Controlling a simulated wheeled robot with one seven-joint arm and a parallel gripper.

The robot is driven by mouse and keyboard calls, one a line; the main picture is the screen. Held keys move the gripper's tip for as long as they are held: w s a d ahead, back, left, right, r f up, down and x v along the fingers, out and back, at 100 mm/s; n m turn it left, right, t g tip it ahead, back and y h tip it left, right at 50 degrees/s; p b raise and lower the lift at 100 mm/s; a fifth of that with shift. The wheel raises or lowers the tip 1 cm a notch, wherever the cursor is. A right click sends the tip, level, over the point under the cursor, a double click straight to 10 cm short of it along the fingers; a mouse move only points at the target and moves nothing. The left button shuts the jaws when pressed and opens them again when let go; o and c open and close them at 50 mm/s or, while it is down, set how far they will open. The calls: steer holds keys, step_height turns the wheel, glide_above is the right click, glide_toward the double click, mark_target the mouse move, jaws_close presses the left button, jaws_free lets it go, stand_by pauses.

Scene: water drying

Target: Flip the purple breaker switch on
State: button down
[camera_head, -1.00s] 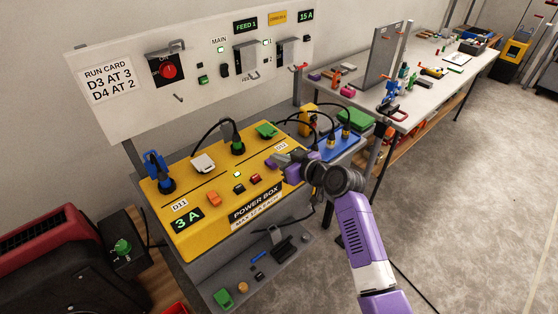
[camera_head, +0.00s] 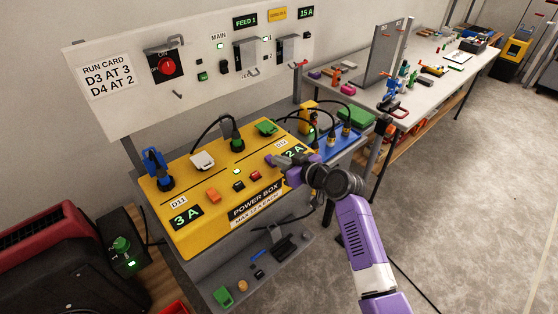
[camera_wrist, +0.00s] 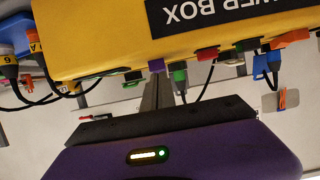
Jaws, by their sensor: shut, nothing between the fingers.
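The yellow power box (camera_head: 190,238) stands on a grey stand below the white panel. The purple breaker switch (camera_head: 269,159) shows at my gripper's tip on the box top, small and partly covered. It also shows in the wrist view (camera_wrist: 156,65) at the box edge, in line with the fingers. My gripper (camera_head: 277,160) reaches over the right part of the box from the right. Its fingers (camera_wrist: 157,80) are shut with nothing between them, and their tips are close to the purple switch. I cannot tell whether they touch it or which way it is tilted.
An orange switch (camera_head: 213,195), a red switch (camera_head: 255,176) and a green plug (camera_head: 238,145) are on the box. A blue plug (camera_head: 161,168) stands at its left end. The panel (camera_head: 110,115) rises behind. Cables run at the back right near a blue box (camera_head: 345,143).

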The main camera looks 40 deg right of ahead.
steer(key=shift+f, duration=0.1)
steer(key=shift+r+p, duration=0.5)
steer(key=shift+r, duration=0.3)
steer(key=shift+r, duration=0.15)
